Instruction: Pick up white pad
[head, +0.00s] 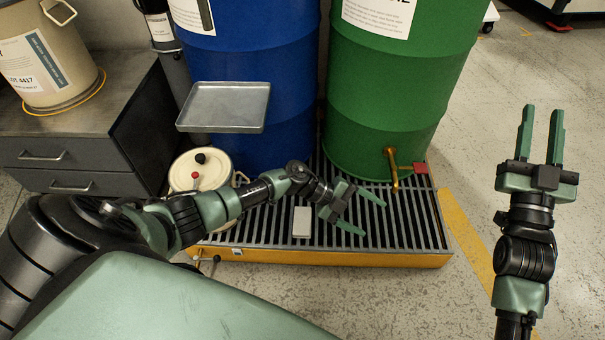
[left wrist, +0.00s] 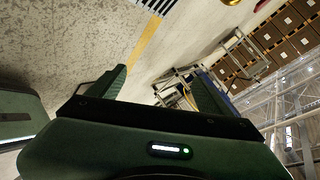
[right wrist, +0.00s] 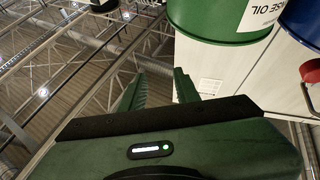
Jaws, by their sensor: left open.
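The white pad (head: 302,222) is a small upright-oriented rectangle lying on the dark slatted grating of the yellow-edged spill pallet (head: 350,260), near its front edge. My left gripper (head: 373,218) is open and empty, to the right of the pad, with its fingers pointing right, away from it. The pad does not show in the left wrist view, where the fingers (left wrist: 159,72) are spread over floor and distant racks. My right gripper (head: 543,110) is open and empty, off to the right of the pallet, pointing up in the picture.
A blue drum (head: 250,55) and a green drum (head: 395,90) stand on the pallet. A brass tap (head: 392,168) sticks out from the green drum. A grey tray (head: 225,108) is by the blue drum. A cream can (head: 200,170) is beside my left forearm.

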